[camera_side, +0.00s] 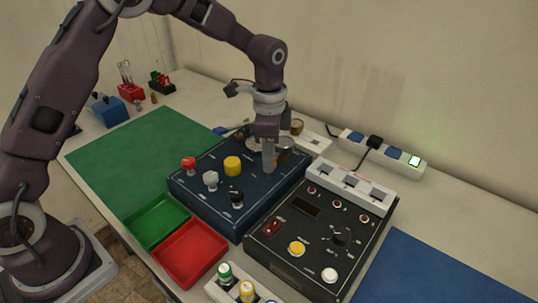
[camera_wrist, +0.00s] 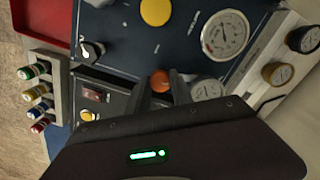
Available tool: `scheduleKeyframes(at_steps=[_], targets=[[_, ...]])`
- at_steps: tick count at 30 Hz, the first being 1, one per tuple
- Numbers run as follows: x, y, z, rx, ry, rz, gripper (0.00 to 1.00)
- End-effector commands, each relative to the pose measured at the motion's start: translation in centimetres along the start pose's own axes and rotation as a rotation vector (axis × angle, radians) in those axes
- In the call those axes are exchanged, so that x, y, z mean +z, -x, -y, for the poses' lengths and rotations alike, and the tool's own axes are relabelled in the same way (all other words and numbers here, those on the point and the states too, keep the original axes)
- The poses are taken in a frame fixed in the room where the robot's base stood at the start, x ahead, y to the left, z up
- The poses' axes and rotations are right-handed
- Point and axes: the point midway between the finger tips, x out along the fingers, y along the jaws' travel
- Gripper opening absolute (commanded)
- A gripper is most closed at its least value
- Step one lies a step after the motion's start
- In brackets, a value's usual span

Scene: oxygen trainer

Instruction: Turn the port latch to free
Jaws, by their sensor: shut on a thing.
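The dark blue panel box (camera_side: 208,202) stands mid-table with several knobs on top. My gripper (camera_side: 268,168) reaches down at its right part. In the wrist view my gripper (camera_wrist: 161,88) is shut on a small orange round-topped knob (camera_wrist: 160,80), seen between the fingertips; it may be the port latch, but I see no readable label on it. In the side view the fingers hide this knob. A large white gauge (camera_wrist: 225,35) and a smaller gauge (camera_wrist: 207,90) lie beside it. A yellow knob (camera_side: 232,165) and a black knob (camera_side: 236,197) stand on the panel.
A black control box (camera_side: 320,240) stands close to the right. Green (camera_side: 157,222) and red (camera_side: 190,252) trays lie in front. A red knob (camera_side: 188,162) and a grey knob (camera_side: 210,180) stand at the panel's left. A power strip (camera_side: 385,153) lies behind. The green mat (camera_side: 135,160) is clear.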

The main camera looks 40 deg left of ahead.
Motion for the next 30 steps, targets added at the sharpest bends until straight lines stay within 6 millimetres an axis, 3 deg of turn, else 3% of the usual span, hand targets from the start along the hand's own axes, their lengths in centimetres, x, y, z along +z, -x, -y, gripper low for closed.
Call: scheduleKeyframes(at_steps=[30], targets=[[-0.15, 0.11, -0.14, 0.0, 0.916, -0.003, 0.0]])
